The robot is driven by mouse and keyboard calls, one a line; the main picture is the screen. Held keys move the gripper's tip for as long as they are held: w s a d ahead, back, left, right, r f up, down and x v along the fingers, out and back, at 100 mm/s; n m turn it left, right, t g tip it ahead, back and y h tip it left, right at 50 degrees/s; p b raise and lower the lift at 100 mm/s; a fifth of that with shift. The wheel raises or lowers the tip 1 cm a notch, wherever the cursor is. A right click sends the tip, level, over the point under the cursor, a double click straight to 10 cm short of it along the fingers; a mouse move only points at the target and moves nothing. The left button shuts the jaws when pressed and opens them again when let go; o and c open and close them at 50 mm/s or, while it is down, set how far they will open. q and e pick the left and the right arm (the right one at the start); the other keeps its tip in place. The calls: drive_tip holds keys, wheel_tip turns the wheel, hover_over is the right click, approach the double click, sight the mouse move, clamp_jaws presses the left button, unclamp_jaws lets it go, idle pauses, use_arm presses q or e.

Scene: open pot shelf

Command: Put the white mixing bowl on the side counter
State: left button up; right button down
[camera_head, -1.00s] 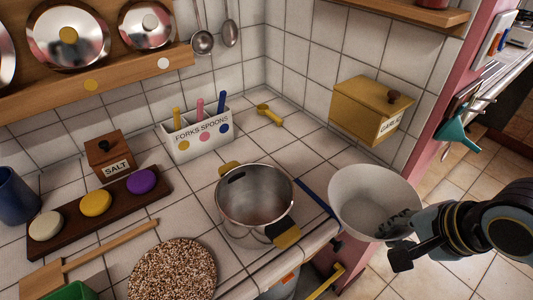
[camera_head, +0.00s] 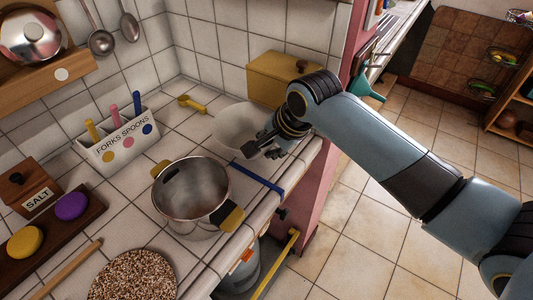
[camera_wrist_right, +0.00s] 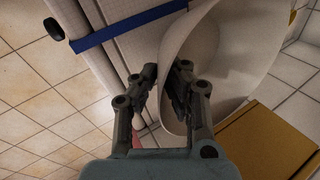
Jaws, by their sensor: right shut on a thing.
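The white mixing bowl (camera_head: 232,122) is upright at the back right of the tiled counter, beyond the blue strip (camera_head: 257,177) and in front of the yellow box. My right gripper (camera_head: 268,146) is shut on the bowl's near right rim; the gripper hides part of the bowl. In the right wrist view the fingers (camera_wrist_right: 165,85) pinch the wall of the bowl (camera_wrist_right: 232,55). I cannot tell whether the bowl's base touches the tiles. My left gripper is not in view.
A steel pot (camera_head: 193,200) with yellow handles stands left of the blue strip. A yellow scoop (camera_head: 192,103) lies behind it, near the forks and spoons holder (camera_head: 118,138). The yellow box (camera_head: 280,78) is close behind the bowl. The counter's edge drops to the floor at right.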

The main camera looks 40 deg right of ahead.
drive_tip(key=shift+w+a, duration=0.1)
drive_tip(key=shift+w, duration=0.35)
wheel_tip(320, 180, down, 3)
drive_tip(key=shift+f, duration=0.2)
drive_tip(key=c, duration=1.5)
unclamp_jaws()
drive_tip(key=shift+s+f, duration=0.1)
drive_tip(key=shift+o, duration=0.2)
drive_tip(key=p+v, duration=0.1)
drive_tip(key=v, duration=1.1)
